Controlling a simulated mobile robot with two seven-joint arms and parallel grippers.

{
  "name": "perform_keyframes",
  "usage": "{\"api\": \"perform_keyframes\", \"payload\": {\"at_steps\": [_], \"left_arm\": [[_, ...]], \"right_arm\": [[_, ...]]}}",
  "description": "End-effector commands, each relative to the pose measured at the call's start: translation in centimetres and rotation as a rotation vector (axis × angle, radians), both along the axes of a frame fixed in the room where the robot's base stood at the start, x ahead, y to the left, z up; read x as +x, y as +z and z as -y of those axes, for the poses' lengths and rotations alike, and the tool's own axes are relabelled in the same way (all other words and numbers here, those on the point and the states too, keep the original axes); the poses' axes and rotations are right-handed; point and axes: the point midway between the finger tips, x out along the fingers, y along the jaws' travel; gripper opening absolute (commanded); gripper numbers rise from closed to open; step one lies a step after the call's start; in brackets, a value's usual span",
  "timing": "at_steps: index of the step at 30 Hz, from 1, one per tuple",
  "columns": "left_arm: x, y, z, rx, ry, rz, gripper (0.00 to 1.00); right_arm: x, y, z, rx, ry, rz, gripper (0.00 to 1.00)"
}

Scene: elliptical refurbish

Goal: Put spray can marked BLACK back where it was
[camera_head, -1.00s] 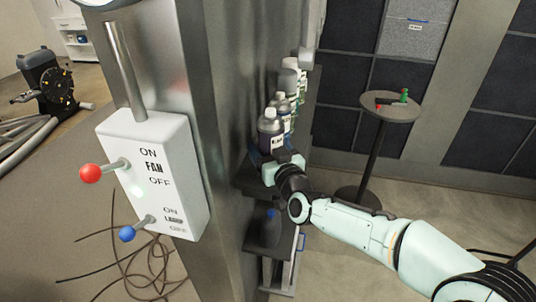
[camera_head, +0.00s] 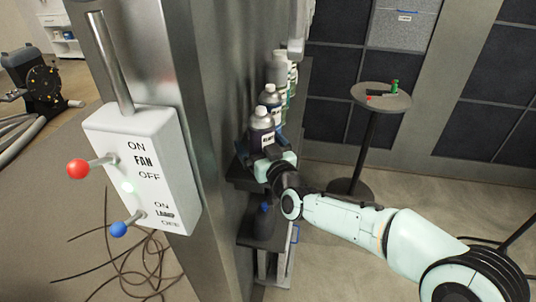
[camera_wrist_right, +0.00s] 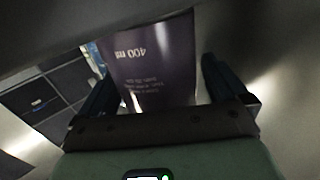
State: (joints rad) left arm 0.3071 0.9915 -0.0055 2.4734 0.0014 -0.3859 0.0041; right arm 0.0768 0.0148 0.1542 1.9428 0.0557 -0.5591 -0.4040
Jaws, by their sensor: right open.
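A spray can with a dark purple label and grey top (camera_head: 262,132) stands upright at the near end of a row on the dark shelf (camera_head: 243,176). Its label is too small to read in the head view. In the right wrist view the dark can (camera_wrist_right: 155,70) shows "400 ml" upside down and sits between the two fingers. My right gripper (camera_head: 266,158) is at the can's lower part, with its fingers (camera_wrist_right: 152,62) open on either side and gaps visible. My left gripper is not in view.
Several other cans (camera_head: 271,100) stand behind it along the metal wall. A dark bottle (camera_head: 264,220) is on a lower shelf. A switch box (camera_head: 145,165) with red and blue levers is at left. A small round table (camera_head: 381,98) stands beyond the arm, with open floor around it.

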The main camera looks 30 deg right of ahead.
Motion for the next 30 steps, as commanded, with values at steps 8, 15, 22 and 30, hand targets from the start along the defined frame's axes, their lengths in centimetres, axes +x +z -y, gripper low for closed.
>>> {"api": "perform_keyframes", "payload": {"at_steps": [8, 15, 22, 30], "left_arm": [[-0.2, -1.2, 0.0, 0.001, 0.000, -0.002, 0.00], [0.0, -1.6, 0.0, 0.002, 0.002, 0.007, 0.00], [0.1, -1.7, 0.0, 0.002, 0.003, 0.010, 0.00], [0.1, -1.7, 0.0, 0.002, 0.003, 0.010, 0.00]], "right_arm": [[-5.5, 0.0, 0.0, -0.002, -0.001, 0.003, 0.99], [-10.0, 0.0, -0.1, -0.001, -0.001, 0.002, 0.99], [-11.9, 0.0, -0.2, -0.001, -0.001, 0.001, 0.99], [-12.0, 0.0, -0.2, 0.000, -0.001, 0.000, 0.99]]}}
